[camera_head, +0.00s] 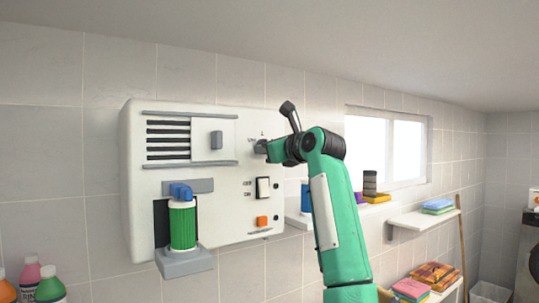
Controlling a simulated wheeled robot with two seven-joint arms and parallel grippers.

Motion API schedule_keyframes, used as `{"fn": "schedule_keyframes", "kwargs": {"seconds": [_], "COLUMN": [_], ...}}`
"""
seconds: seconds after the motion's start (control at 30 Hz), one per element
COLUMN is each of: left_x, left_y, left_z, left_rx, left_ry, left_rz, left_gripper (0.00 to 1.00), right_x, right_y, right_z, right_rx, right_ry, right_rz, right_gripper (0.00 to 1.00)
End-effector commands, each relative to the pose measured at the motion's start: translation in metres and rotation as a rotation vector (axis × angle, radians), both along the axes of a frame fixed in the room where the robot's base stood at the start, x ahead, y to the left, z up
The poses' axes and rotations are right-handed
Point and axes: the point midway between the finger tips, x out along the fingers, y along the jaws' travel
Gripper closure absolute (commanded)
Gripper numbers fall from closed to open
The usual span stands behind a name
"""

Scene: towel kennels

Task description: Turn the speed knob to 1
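A white wall-mounted unit (225,125) hangs on the tiled wall at the left of the head view. The speed knob area is at the upper right of its front panel, beside small printed marks that are too small to read. My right arm comes up from the lower right, and my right gripper (262,147) is at that spot, against or very close to the panel. The gripper and wrist cover the knob, so its setting is hidden. Whether the fingers are closed on it cannot be told. My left gripper is out of view.
Below on the panel are a black-and-white rocker switch (262,188) and an orange button (262,221). A green canister (182,225) with a blue top sits at the unit's lower left. Shelves with towels (438,205) and a window (390,148) are to the right.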

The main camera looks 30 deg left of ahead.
Motion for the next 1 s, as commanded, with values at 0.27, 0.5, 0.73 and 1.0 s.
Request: {"fn": "schedule_keyframes", "kwargs": {"seconds": [0.27,0.5,0.73,1.0], "left_x": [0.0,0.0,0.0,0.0], "left_y": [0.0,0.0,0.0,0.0], "left_z": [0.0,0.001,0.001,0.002], "left_rx": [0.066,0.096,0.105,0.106], "left_ry": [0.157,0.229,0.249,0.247], "left_rz": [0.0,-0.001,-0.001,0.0], "left_gripper": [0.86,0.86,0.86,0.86], "right_x": [0.0,0.0,0.0,0.0], "right_y": [0.0,0.0,-0.001,-0.001], "right_z": [-0.011,-0.014,-0.015,-0.015], "right_rx": [0.0,0.0,-0.001,-0.001], "right_ry": [0.0,0.0,0.0,0.0], "right_rz": [0.0,0.0,0.001,0.001], "right_gripper": [0.62,0.62,0.62,0.62]}}
